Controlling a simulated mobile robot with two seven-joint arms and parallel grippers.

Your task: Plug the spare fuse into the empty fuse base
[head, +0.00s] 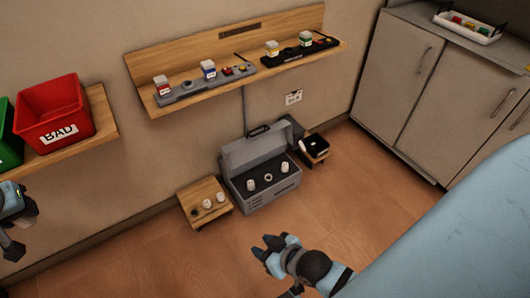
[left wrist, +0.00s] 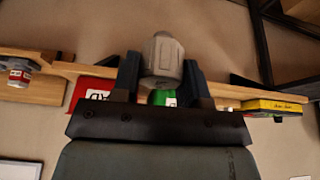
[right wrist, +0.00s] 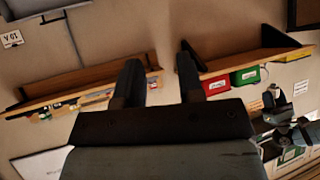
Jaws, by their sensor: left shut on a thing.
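My left gripper (left wrist: 160,85) is shut on a pale grey, ribbed fuse (left wrist: 162,55) in the left wrist view. In the head view the left gripper (head: 10,238) is partly cut off by the left edge, and I cannot make out the fuse there. A grey open box (head: 262,197) stands on the floor. It holds two white fuses (head: 252,185) with a ring-shaped empty base (head: 268,178) between them. My right gripper (head: 272,246) is in front of the box, well apart from it. In the right wrist view its fingers (right wrist: 158,78) are open and empty.
A low wooden stand (head: 190,196) left of the box carries white pieces. A small dark tray (head: 313,143) stands right of it. A red BAD bin (head: 52,112) and a green bin sit on the left shelf. Fuse panels line the wall shelf (head: 230,82). Floor in front is clear.

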